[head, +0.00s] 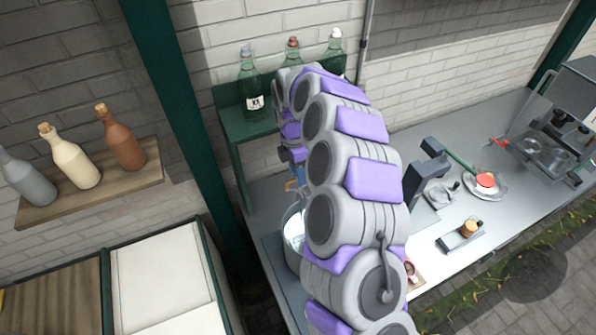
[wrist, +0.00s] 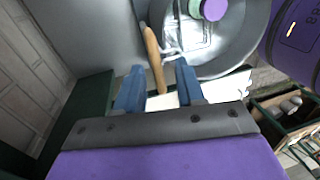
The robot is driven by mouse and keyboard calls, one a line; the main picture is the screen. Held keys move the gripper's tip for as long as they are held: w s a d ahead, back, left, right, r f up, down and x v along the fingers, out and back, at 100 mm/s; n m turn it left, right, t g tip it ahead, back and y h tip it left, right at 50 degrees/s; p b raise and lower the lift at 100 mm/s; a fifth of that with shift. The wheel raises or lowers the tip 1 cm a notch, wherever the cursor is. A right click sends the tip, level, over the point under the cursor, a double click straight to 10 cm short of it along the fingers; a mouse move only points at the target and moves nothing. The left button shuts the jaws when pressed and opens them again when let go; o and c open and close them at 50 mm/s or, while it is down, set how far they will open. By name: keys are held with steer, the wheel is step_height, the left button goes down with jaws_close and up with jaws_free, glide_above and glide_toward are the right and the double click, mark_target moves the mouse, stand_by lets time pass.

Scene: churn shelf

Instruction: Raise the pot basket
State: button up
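A grey metal pot (head: 293,238) stands on the counter, partly hidden behind my arm in the head view. In the wrist view the pot (wrist: 233,62) is open, with a wire basket (wrist: 186,40) inside it. The basket's wooden handle (wrist: 153,55) sticks out over the rim towards me. My gripper (wrist: 159,68) has two blue fingers spread apart, one on each side of the handle, with a gap at each side. In the head view my gripper (head: 296,180) is small and mostly hidden by my arm, above the pot.
A green shelf (head: 232,122) with several bottles (head: 250,85) stands behind my arm. A wooden wall shelf (head: 90,185) with bottles is at left. A plate with a red item (head: 485,182), a small block tool (head: 462,234) and a machine (head: 560,120) are on the right counter.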

steer(key=shift+a, duration=0.55)
steer(key=shift+c, duration=0.9)
steer(key=shift+a+f, duration=0.1)
steer(key=shift+a, duration=0.35)
steer(key=c, duration=0.3)
steer(key=shift+s+d, duration=0.1)
steer(key=shift+d, duration=0.15)
jaws_close()
steer(key=shift+d, duration=0.2)
